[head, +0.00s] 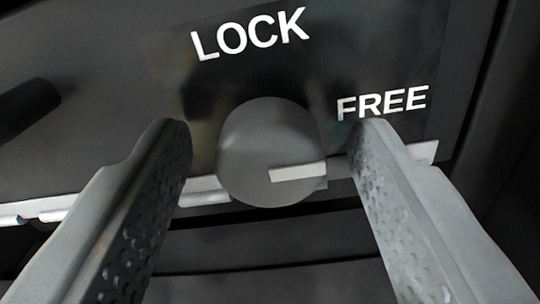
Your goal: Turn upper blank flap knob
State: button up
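The flap knob (262,140) is a round grey knob in the middle of the head view, on a dark panel. A white pointer mark on it points right, slightly upward, below the FREE label (383,103). The LOCK label (250,34) is above the knob. My gripper (272,140) is open. One finger is left of the knob and the other is right of it, with visible gaps on both sides in the picture. I cannot tell how far the fingertips reach toward the panel.
The dark panel (130,60) carries both labels. A black rounded part (28,107) sticks out at the left. A light strip (80,207) runs along the panel's lower edge. Below it are dark horizontal edges, and a dark upright frame stands at the right.

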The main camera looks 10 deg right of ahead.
jog(key=c, duration=0.9)
jog(key=shift+o, duration=0.2)
jog(key=shift+n, duration=0.3)
jog(key=n, duration=0.3)
jog(key=shift+n, duration=0.4)
jog(key=n, duration=0.9)
jog(key=shift+a+f, duration=0.1)
jog(key=shift+n, duration=2.2)
